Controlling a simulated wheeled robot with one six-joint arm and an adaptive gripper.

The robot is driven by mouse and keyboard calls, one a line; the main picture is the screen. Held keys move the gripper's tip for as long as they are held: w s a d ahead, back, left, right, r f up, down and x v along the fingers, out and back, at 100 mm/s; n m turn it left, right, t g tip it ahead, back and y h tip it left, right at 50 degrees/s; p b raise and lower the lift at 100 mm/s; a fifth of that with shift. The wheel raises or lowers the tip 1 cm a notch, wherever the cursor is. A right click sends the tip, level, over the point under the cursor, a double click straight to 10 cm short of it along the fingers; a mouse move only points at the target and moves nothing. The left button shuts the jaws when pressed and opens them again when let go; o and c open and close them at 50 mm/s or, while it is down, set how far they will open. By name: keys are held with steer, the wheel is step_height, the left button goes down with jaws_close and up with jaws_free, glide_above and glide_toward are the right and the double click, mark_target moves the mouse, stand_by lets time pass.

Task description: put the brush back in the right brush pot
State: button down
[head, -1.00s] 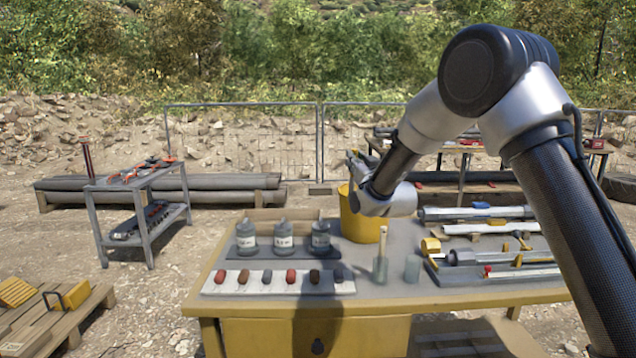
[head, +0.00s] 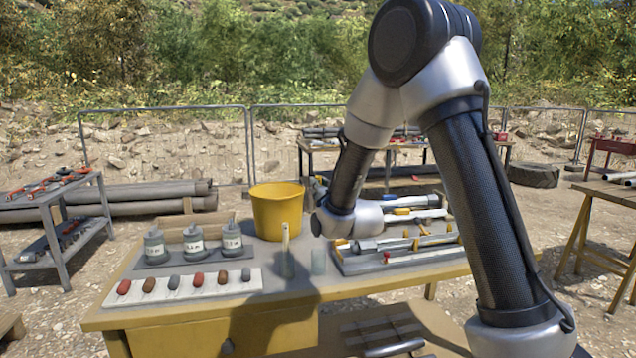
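My gripper (head: 317,188) is mostly hidden behind my own wrist, above the bench and right of the yellow bucket. I cannot see its fingers clearly or whether it holds anything.
Several labelled grey jars (head: 194,246) and a white strip of coloured samples (head: 222,286) are at left. A tray of tools (head: 350,267) lies at right. Another table (head: 610,192) stands far right.

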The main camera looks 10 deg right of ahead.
steer(key=shift+f, duration=5.35)
steer(key=c, duration=1.3)
jaws_free()
steer(key=s, duration=0.5)
steer(key=s+d, duration=0.1)
steer(key=s, duration=0.1)
steer(key=shift+s+f, duration=0.1)
steer(key=shift+s, duration=0.15)
